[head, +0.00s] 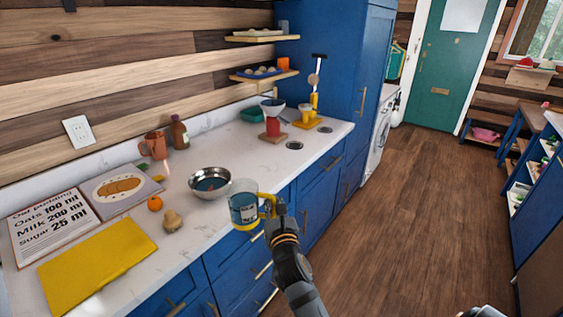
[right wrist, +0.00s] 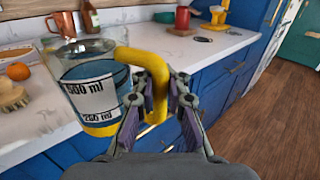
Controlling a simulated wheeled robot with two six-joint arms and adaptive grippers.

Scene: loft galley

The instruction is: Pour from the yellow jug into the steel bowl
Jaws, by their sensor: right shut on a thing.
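The yellow jug (head: 243,212) is clear-walled, with a yellow handle and base and a white measuring label. My right gripper (head: 272,208) is shut on its handle and holds it at the counter's front edge, roughly upright. The right wrist view shows the jug (right wrist: 92,92) left of the fingers, with the handle between them. Blue shows through its wall; I cannot tell whether that is liquid or the cabinets behind. The steel bowl (head: 210,176) stands on the counter just left of and behind the jug, dark inside.
An orange (head: 155,203) and a wooden brush (head: 172,221) lie left of the bowl. A recipe card (head: 50,222), a yellow mat (head: 97,262), a copper mug (head: 155,146) and a brown bottle (head: 179,133) are farther left and behind.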

